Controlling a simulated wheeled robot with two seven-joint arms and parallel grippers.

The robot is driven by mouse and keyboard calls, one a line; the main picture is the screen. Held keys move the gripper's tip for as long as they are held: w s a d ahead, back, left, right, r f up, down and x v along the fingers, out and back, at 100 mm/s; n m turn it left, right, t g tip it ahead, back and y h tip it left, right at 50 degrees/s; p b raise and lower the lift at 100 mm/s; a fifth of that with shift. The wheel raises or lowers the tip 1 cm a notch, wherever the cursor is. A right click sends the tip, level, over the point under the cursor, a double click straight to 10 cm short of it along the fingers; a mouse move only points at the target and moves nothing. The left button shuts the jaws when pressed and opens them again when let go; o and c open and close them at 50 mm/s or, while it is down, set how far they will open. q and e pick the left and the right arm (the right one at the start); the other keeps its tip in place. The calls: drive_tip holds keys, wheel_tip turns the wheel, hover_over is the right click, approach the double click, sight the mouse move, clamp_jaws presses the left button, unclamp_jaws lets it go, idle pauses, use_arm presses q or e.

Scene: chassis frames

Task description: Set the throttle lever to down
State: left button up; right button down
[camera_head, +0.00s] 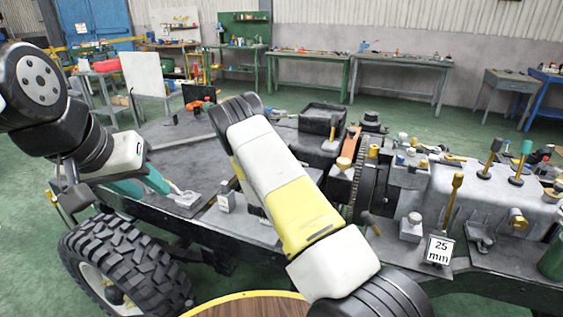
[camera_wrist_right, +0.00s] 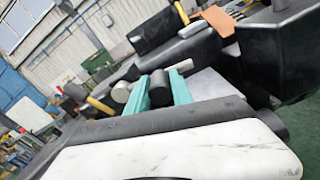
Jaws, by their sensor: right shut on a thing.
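Which lever is the throttle lever, I cannot tell.
A pale cylinder head with a yellow handle (camera_wrist_right: 103,105) lies beside the right fingers in the wrist view. The chassis (camera_head: 185,160) carries a wheel (camera_head: 125,265) at left and crowded fittings at right. Workbenches (camera_head: 400,60) stand by the back wall, with clear green floor before them.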

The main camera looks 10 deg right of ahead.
drive_tip(key=c, duration=1.1)
unclamp_jaws()
drive_tip(key=v, duration=0.8)
drive_tip(key=shift+w, duration=0.1)
